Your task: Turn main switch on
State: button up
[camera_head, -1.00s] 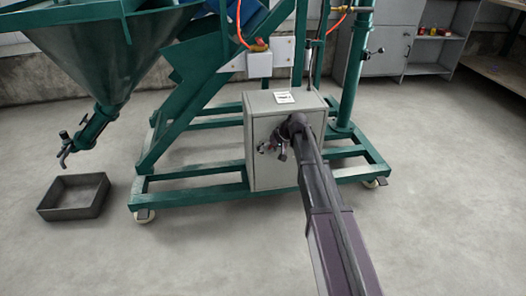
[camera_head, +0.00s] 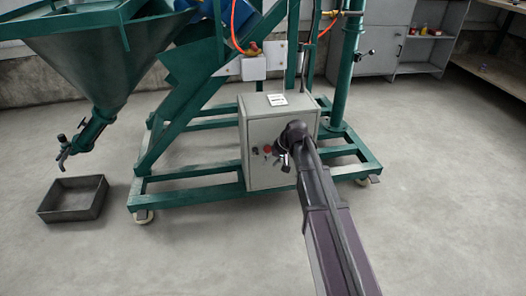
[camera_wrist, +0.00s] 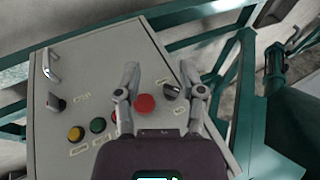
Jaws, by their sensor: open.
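The grey control box (camera_head: 262,172) stands on the green frame; its front panel fills the middle of the wrist view (camera_wrist: 100,65). The panel has a black rotary switch (camera_wrist: 171,90) at right and another black knob (camera_wrist: 56,103) at left. I cannot read the labels, so which one is the main switch is unclear. My gripper (camera_wrist: 165,85) is open, with its fingers apart in front of the panel. The right-hand black switch and a red button (camera_wrist: 145,104) appear between the fingers. In the head view my gripper (camera_head: 284,157) hides part of the box front.
Yellow (camera_wrist: 76,133) and green (camera_wrist: 97,125) buttons sit left of the red one. A metal handle (camera_wrist: 50,66) is at the panel's upper left. The green frame (camera_head: 160,202) surrounds the box base. A dark tray (camera_head: 73,203) lies on the floor at left. Open floor lies in front.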

jog(key=s+d+r+h+p, duration=0.1)
jog(key=s+d+p, duration=0.1)
jog(key=s, duration=0.5)
jog(key=s+d+r+m+g+h+p, duration=0.1)
jog(key=s+d+r+h+p, duration=0.1)
jog(key=s+d, duration=0.3)
jog(key=s+d+r+g+h+p, duration=0.1)
jog(key=s+d, duration=0.3)
jog(key=s, duration=0.6)
jog(key=shift+s+r+m+h+p, duration=0.15)
jog(key=shift+r+m+h+p, duration=0.15)
jog(key=shift+r+h+p, duration=0.25)
jog(key=shift+f, duration=0.1)
